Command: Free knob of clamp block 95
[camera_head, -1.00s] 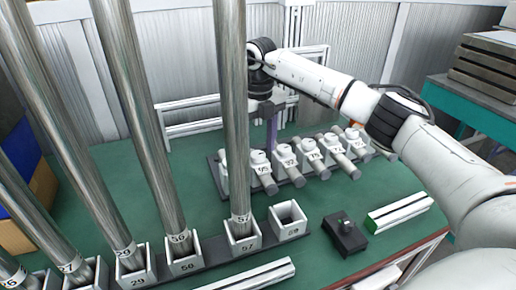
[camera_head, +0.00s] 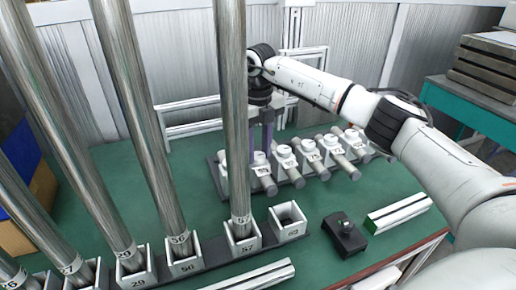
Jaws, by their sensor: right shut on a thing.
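A row of white clamp blocks with grey cylindrical ends stands on a dark rail on the green table. The knob is mostly hidden by the fingers and the pole. The other blocks, such as the adjacent one (camera_head: 287,164), show their round white knobs free. My left gripper is not in view.
Tall steel poles (camera_head: 232,110) stand in numbered square sockets along the front left, close before the gripper. One socket (camera_head: 288,222) is empty. A black box (camera_head: 345,236) and a white-green bar (camera_head: 398,213) lie at the right.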

